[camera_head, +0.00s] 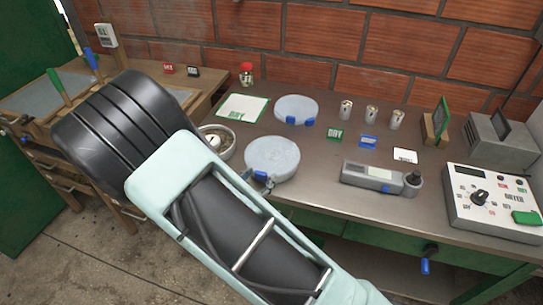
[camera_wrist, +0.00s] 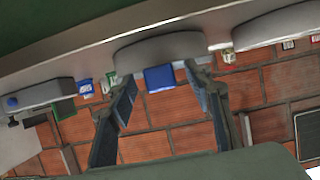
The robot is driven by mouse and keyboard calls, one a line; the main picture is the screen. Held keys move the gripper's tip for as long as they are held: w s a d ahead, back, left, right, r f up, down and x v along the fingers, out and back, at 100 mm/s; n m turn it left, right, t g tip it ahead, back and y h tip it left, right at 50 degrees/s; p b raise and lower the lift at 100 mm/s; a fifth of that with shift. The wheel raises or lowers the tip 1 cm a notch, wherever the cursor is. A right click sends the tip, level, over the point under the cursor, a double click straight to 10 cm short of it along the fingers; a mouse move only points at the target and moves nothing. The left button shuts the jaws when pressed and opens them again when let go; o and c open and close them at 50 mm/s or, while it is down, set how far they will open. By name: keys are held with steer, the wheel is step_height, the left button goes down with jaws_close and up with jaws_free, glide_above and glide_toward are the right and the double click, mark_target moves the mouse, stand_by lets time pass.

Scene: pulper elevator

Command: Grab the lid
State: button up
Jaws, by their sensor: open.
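A round translucent grey lid (camera_head: 275,155) with a blue tab (camera_head: 261,175) at its front left lies on the metal table in the head view. A similar round piece (camera_head: 296,106) with blue tabs lies behind it. In the wrist view, which is nearly upside down, my gripper (camera_wrist: 160,76) is open, with one finger on each side of a blue tab (camera_wrist: 160,79) on a grey disc (camera_wrist: 155,50). I cannot tell whether the fingers touch it. In the head view my arm hides most of the gripper.
A bowl (camera_head: 226,152) stands left of the front lid, partly behind my arm. A grey handheld device (camera_head: 370,176) lies to the right. A brick wall (camera_head: 290,50) closes the back.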

steer(key=shift+c, duration=0.5)
jaws_close()
steer(key=shift+r, duration=0.1)
steer(key=shift+r, duration=0.45)
step_height(320, 180, up, 2)
steer(key=shift+r, duration=0.1)
steer(key=s+r+p, duration=0.8)
steer(key=s+r, duration=0.2)
steer(key=s, duration=0.3)
steer(key=shift+s, duration=0.4)
